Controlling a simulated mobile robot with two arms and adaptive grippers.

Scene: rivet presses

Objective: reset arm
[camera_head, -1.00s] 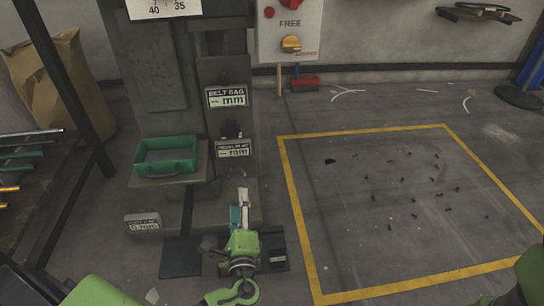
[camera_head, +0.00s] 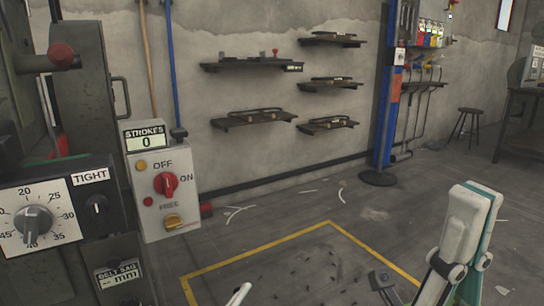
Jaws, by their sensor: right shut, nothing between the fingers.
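My right gripper (camera_head: 477,196) stands at the lower right of the head view, its pale and teal fingers pointing up. The fingers are together with nothing between them. It is in front of the bare floor, apart from the press and the shelves. A small pale tip shows at the bottom edge, left of centre; it may be part of my left gripper, and the rest is out of frame.
The press's dial panel (camera_head: 62,222) and switch box (camera_head: 162,192), its counter reading 0, stand at the left. Wall shelves (camera_head: 252,63) hang behind. A blue post (camera_head: 388,95) and stool (camera_head: 468,122) are farther back. Yellow tape (camera_head: 262,248) marks a floor area.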

